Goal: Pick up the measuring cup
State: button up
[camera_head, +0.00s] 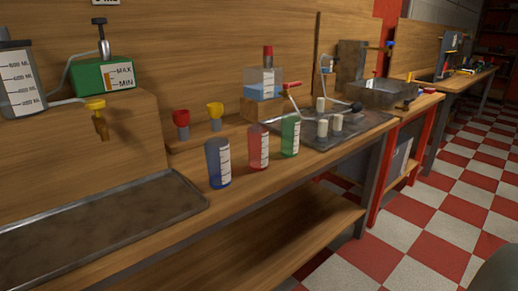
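Three small measuring cups with white scale marks stand in a row along the wooden bench. They are a blue cup (218,162), a red cup (258,147) and a green cup (290,135). All three are upright and apart from each other. A larger clear container (21,85) with a millilitre scale stands at the far left on a raised wooden block. I cannot tell from the view which of these is the measuring cup of the task. My gripper is not in view.
An empty metal tray (95,228) lies on the bench at left. A second metal tray (345,126) with white pegs lies right of the cups. The checkered floor (445,215) at right is mostly clear.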

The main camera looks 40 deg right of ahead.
aim_at(257, 136)
jog(key=l+z, duration=0.3)
jog(key=l, duration=0.35)
jog(key=i+l+z, duration=0.1)
jog(key=l+z, duration=0.2)
jog(key=l, duration=0.3)
